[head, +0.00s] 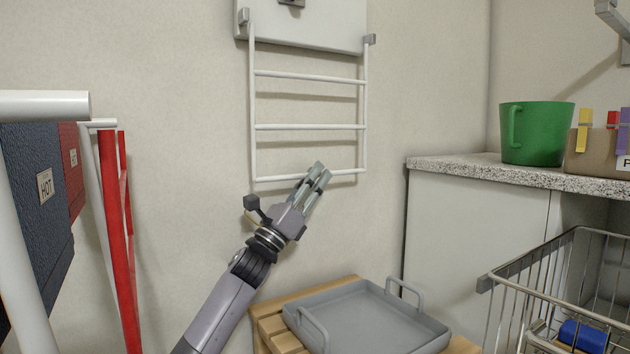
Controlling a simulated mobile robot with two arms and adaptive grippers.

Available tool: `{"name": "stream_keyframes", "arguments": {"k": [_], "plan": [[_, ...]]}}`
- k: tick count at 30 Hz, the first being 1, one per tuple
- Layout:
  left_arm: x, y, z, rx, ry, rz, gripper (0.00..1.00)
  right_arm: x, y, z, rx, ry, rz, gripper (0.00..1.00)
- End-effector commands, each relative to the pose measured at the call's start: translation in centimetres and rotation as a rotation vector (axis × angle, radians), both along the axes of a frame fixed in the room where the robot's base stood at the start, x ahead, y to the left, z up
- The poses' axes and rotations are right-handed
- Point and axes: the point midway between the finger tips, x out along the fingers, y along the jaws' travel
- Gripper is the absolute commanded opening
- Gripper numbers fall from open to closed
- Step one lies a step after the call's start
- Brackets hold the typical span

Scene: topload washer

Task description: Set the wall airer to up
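The wall airer (310,127) is a white rack of bars hinged on a light wall plate (300,30). It hangs down nearly flat against the wall, with its bottom bar lowest. My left gripper (319,172) is at the right half of the bottom bar, its fingers overlapping the bar in the head view. The fingers look close together, and I cannot tell whether they grip the bar or are only in front of it. My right gripper is not in view.
A grey tray (365,318) sits on a wooden stool (270,325) below. A wire cart (570,265) and a counter (470,169) with a green bucket (535,133) are at right. Hampers on a red and white frame (113,200) stand at left.

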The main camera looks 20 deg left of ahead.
Motion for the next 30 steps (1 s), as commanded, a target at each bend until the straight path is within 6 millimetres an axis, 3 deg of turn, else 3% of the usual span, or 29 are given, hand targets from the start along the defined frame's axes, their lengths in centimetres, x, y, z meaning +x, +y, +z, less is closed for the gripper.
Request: {"name": "stream_keyframes", "arguments": {"k": [14,27,30], "plan": [[0.72,-0.39,0.84,0.001,0.0,0.001,0.3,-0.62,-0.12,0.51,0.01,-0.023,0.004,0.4],[0.71,-0.36,0.81,0.001,0.0,0.001,0.0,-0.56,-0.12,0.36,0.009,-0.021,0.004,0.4],[0.72,-0.36,0.81,0.001,0.0,0.001,0.0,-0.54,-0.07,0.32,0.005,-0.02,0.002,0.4]]}}
